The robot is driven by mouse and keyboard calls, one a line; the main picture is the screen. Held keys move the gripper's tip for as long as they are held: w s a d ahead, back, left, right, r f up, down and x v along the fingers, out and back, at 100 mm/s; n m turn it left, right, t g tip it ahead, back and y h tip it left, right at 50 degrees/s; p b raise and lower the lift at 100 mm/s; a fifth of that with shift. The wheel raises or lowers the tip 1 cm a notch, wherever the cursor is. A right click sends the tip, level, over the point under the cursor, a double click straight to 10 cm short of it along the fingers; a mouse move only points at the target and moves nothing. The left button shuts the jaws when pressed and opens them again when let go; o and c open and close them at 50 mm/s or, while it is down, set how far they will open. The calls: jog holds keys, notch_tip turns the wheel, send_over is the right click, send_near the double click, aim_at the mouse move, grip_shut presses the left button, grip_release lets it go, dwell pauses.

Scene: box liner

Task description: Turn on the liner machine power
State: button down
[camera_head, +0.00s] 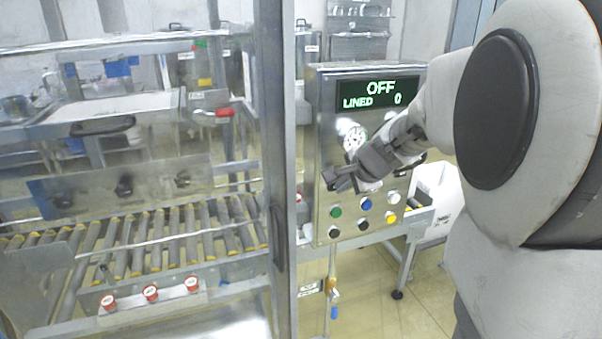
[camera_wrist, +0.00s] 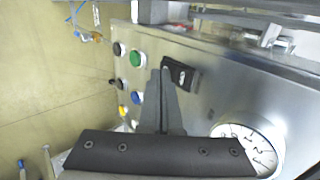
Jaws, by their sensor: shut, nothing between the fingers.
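The liner machine's metal control panel (camera_head: 320,120) stands at the centre of the head view. Its display (camera_head: 377,93) reads "OFF" and "LINED 0". In the wrist view a black rocker switch (camera_wrist: 181,73) sits on the panel face. My gripper (camera_head: 338,181) is shut and empty in front of the panel. In the wrist view my fingertips (camera_wrist: 164,76) lie right beside the switch, on the side of the green button (camera_wrist: 138,58); whether they touch it I cannot tell. In the head view the switch is not clear behind my gripper.
A round gauge (camera_head: 355,138) is above my gripper. Below it are green (camera_head: 336,211), blue (camera_head: 366,203), yellow (camera_head: 389,217), white and black buttons. A roller conveyor (camera_head: 150,240) and a metal post (camera_head: 275,130) stand left of the panel. Red knobs (camera_head: 150,293) are at lower left.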

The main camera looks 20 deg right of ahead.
jog(key=shift+f+b, duration=0.15)
jog(key=shift+b, duration=0.15)
jog(key=shift+w+f+t+b, duration=0.15)
jog(key=shift+f+t+b, duration=0.15)
jog(key=shift+b, duration=0.75)
jog(key=shift+r+p, duration=0.35)
jog(key=shift+r, duration=0.15)
jog(key=shift+r+p, duration=0.65)
jog(key=shift+r, duration=0.1)
